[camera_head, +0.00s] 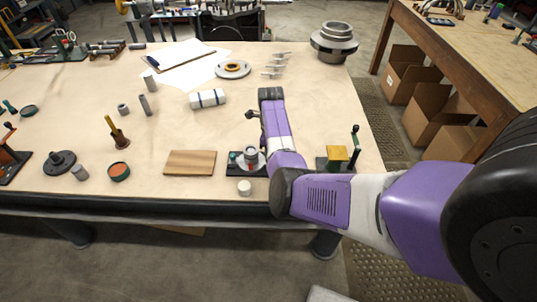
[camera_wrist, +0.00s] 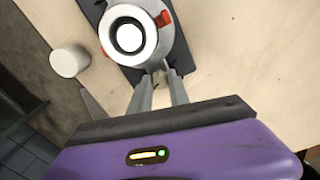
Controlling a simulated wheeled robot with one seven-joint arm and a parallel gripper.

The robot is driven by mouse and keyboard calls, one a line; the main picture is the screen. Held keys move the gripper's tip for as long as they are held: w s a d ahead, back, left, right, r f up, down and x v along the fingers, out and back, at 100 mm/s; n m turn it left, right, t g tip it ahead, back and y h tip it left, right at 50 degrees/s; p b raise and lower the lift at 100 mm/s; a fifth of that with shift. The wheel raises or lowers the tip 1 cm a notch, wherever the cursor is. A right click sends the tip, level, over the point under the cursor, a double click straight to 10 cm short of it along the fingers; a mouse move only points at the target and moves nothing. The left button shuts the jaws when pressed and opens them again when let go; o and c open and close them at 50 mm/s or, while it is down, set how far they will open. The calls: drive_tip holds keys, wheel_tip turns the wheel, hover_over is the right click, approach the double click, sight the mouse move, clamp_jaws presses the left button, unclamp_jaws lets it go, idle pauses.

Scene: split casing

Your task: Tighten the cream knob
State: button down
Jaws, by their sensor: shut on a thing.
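A pale cream cylindrical knob (camera_head: 244,187) stands loose on the table near its front edge. It also shows in the wrist view (camera_wrist: 69,61), apart from my gripper. Behind it, a round grey casing (camera_head: 250,154) with red parts sits on a dark base plate (camera_head: 234,171). In the wrist view the casing (camera_wrist: 120,62) shows a bright white centre inside a dark ring. My gripper (camera_wrist: 157,78) reaches the casing's rim from below in that view, its fingers close together on the rim. The fingertips are partly hidden there. In the head view my arm hides the gripper.
A wooden board (camera_head: 190,163) lies left of the base plate. A yellow block on a green stand with a lever (camera_head: 337,157) is right of my arm. A red-topped round tin (camera_head: 119,171) and a brass-handled tool (camera_head: 117,132) stand further left.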

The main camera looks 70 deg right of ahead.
drive_tip(key=shift+w+r+m, duration=0.1)
drive_tip(key=shift+w+m, duration=0.2)
drive_tip(key=shift+m, duration=0.3)
drive_tip(key=c, duration=1.2)
unclamp_jaws()
drive_tip(key=shift+c, duration=0.2)
drive_tip(key=shift+s, duration=0.1)
wheel_tip(320, 180, up, 8)
drive_tip(key=shift+a+f+b, duration=0.1)
drive_tip(key=shift+b, duration=0.55)
